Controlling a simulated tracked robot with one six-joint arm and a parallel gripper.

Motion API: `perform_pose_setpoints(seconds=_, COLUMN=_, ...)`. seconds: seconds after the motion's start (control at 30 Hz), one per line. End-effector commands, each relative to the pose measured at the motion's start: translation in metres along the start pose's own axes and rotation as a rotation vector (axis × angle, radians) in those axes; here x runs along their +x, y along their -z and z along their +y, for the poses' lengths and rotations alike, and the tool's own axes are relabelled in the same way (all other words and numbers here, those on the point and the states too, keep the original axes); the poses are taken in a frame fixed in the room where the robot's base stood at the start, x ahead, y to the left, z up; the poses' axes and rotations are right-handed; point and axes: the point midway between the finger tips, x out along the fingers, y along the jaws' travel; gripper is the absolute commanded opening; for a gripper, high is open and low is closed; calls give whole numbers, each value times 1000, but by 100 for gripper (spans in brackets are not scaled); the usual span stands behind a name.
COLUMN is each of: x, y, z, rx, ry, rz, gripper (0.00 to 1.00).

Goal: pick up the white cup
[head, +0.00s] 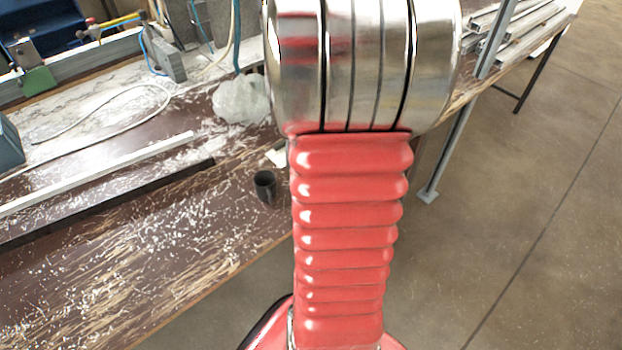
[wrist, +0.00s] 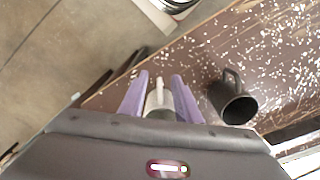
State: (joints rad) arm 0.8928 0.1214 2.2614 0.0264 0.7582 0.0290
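The white cup (wrist: 158,92) shows in the wrist view between the two purple fingers of my gripper (wrist: 159,84). The fingers stand apart, one on each side of it. Contact with the cup is not clear, and its lower part in the picture is hidden by the gripper body. In the head view my red arm covers the gripper. Only a small white patch (head: 277,157) shows beside the arm, and I cannot tell if it is the cup.
A dark cup (wrist: 234,100) with a handle stands close to the right of my gripper; it also shows in the head view (head: 264,187). The brown bench (head: 170,245) is strewn with shavings. Long bars (head: 95,172) lie at left. A whitish lump (head: 240,100) sits behind.

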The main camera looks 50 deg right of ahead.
Motion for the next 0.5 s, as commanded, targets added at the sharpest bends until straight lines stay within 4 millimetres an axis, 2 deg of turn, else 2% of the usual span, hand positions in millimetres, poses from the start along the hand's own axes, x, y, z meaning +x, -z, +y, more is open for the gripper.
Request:
perform_pose_setpoints(seconds=0.2, x=0, y=0, z=0, rx=0, ry=0, rz=0, gripper=30)
perform_pose_setpoints(seconds=0.5, x=0, y=0, z=0, rx=-1, ry=0, rz=0, gripper=9)
